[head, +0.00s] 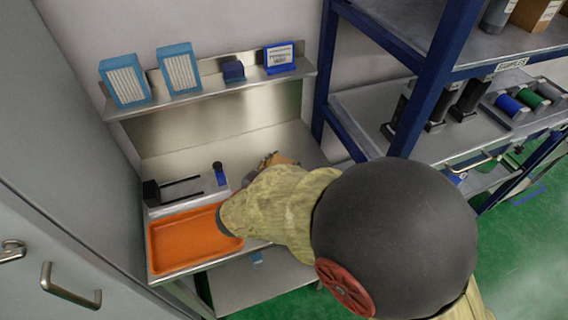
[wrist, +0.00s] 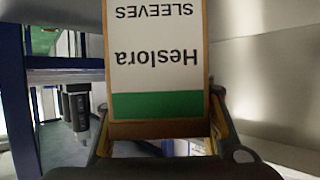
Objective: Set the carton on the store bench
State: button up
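The carton (wrist: 156,60) fills the upper middle of the wrist view. It is brown cardboard with a white label reading "Heslora SLEEVES", upside down here, and a green band. My gripper (wrist: 160,128) has a finger against each side of it and is shut on it. In the head view, only a small brown part of the carton (head: 278,159) shows past my arm, over the right part of the steel bench (head: 225,158). I cannot tell whether the carton touches the bench top.
An orange tray (head: 185,240) and a grey fixture with two black rods (head: 180,190) occupy the bench's left side. A wall shelf (head: 215,87) above holds blue-and-white boxes. A blue-framed rack (head: 430,80) stands to the right, and a grey cabinet (head: 60,200) to the left.

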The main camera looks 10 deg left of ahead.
jog(key=o, duration=0.4)
jog(key=shift+r, duration=0.1)
jog(key=p+v, duration=0.3)
jog(key=v, duration=0.9)
jog(key=shift+p, duration=0.35)
